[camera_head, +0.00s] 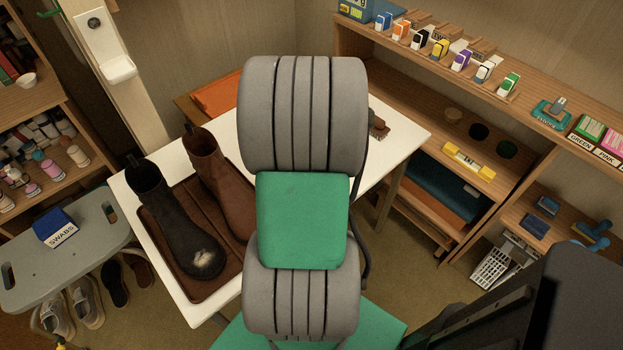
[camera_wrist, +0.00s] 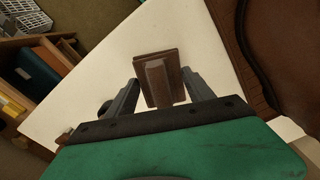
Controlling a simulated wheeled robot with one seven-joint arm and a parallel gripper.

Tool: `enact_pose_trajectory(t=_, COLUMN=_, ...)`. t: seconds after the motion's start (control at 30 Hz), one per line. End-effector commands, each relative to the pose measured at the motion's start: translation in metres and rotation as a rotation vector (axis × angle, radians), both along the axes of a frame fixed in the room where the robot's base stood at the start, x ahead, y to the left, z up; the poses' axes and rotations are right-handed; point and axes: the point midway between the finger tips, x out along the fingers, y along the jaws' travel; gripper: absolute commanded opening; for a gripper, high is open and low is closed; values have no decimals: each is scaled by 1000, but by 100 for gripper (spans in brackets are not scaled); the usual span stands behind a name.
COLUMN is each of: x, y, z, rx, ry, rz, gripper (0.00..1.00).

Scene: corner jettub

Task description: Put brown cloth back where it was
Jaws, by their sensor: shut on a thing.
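The brown cloth (camera_wrist: 160,82) shows in the wrist view as a small dark brown folded block with a raised strip along its middle. It sits between the two fingers of my gripper (camera_wrist: 161,77), which is shut on it. The cloth is over the white table; I cannot tell whether it touches the top. In the head view my own arm hides the gripper and the cloth.
The white table (camera_head: 400,150) bears a brown tray (camera_head: 185,285) with a black boot (camera_head: 180,225) and a brown boot (camera_head: 215,170). A small brown object (camera_head: 378,126) lies near its right side. Shelves (camera_head: 440,75) with colour-labelled items stand right. A grey stool (camera_head: 60,270) stands left.

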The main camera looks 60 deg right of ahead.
Motion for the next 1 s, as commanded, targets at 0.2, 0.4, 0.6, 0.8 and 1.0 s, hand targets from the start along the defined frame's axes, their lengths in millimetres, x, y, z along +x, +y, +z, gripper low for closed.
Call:
enact_pose_trajectory(t=0.2, x=4, y=-5, z=-31, rx=3, ry=2, rz=0, gripper=23)
enact_pose_trajectory(t=0.4, x=5, y=-6, z=-38, rx=-2, ry=-1, rz=0, gripper=23)
enact_pose_trajectory(t=0.6, x=5, y=-5, z=-42, rx=-1, ry=0, rz=0, gripper=23)
enact_pose_trajectory(t=0.8, x=5, y=-5, z=-41, rx=-1, ry=0, rz=0, gripper=76)
enact_pose_trajectory(t=1.0, x=5, y=-5, z=-41, rx=-1, ry=0, rz=0, gripper=83)
